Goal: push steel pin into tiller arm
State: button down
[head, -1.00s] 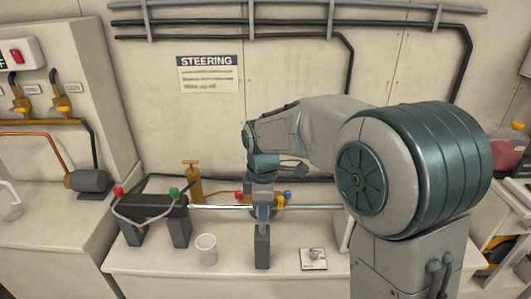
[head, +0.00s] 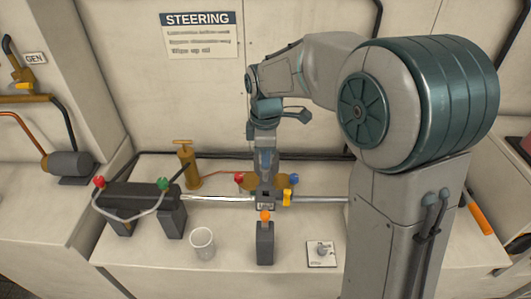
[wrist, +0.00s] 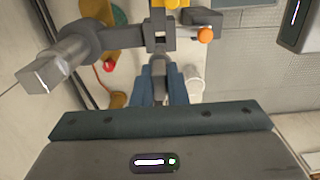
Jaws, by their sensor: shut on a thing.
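The tiller arm (wrist: 132,40) is a dark grey bar with a square opening near its end, in the wrist view. Its squared end also shows in the head view (head: 265,202). My gripper (wrist: 161,72) has blue fingers shut on a small grey piece, the steel pin (wrist: 160,66). The pin is mostly hidden between the fingers, beside the tiller opening in the wrist picture. I cannot tell whether it touches the tiller. In the head view, my gripper (head: 266,172) points down just above the tiller end, and the pin cannot be made out.
A dark post with an orange knob (head: 265,216) stands just in front of the tiller. A white cup (head: 203,244) and a white plate with a small fitting (head: 312,260) flank it. A steel rod (head: 222,199) runs sideways from the dark cylinder (head: 143,196).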

aim_at(266, 180)
jog(key=shift+d+f, duration=0.1)
jog(key=shift+f+b, duration=1.7)
jog(key=shift+f, duration=0.65)
jog(key=shift+f+b, duration=1.65)
jog(key=shift+f, duration=0.95)
dwell(0.5)
jog(key=c, duration=1.4)
grip_release()
jog(key=shift+o, duration=0.2)
notch_tip(266, 180, up, 14)
jog(key=shift+f, duration=0.1)
